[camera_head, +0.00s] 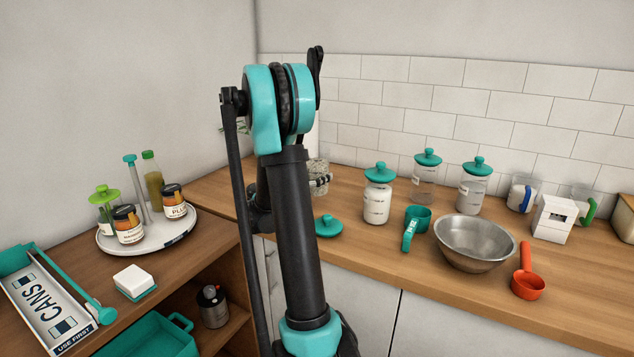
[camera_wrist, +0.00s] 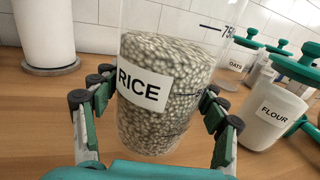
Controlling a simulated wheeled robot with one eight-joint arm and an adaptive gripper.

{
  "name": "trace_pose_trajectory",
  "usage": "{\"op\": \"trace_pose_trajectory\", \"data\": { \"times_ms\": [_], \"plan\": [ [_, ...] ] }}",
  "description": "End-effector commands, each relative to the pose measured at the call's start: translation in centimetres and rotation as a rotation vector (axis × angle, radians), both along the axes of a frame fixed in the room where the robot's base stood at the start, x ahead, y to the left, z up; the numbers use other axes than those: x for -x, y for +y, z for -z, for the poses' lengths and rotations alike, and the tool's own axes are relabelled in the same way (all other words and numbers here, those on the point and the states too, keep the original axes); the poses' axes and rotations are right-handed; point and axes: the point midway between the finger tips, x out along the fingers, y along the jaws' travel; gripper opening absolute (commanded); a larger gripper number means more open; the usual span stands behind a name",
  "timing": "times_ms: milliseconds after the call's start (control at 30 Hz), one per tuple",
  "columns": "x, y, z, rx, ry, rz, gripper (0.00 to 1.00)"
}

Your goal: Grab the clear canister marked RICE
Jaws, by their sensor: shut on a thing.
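The clear canister marked RICE (camera_wrist: 185,55) stands between my fingers in the wrist view, its label facing the camera and pale speckled grains filling its lower part. Its top is cut off there. My gripper (camera_wrist: 155,98) is shut on it, with fingers on both sides. In the head view the canister (camera_head: 317,168) shows just right of my arm, partly hidden by it, with dark fingertips (camera_head: 322,181) around it. I cannot tell whether its base touches the counter.
A FLOUR canister (camera_wrist: 272,115) is to the right, with an OATS canister (camera_wrist: 238,62) behind. A white cylinder (camera_wrist: 45,32) stands left. A loose teal lid (camera_head: 328,226) lies on the counter. A teal measuring cup (camera_head: 416,222) and metal bowl (camera_head: 474,242) are further right.

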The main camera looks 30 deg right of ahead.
Motion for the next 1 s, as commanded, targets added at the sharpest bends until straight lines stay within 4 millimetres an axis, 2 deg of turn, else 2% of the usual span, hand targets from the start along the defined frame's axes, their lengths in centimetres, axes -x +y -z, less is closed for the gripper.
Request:
{"op": "trace_pose_trajectory", "data": {
  "times_ms": [1000],
  "plan": [
    [0.0,0.0,-11.4,0.001,0.001,0.0,0.15]
  ]
}}
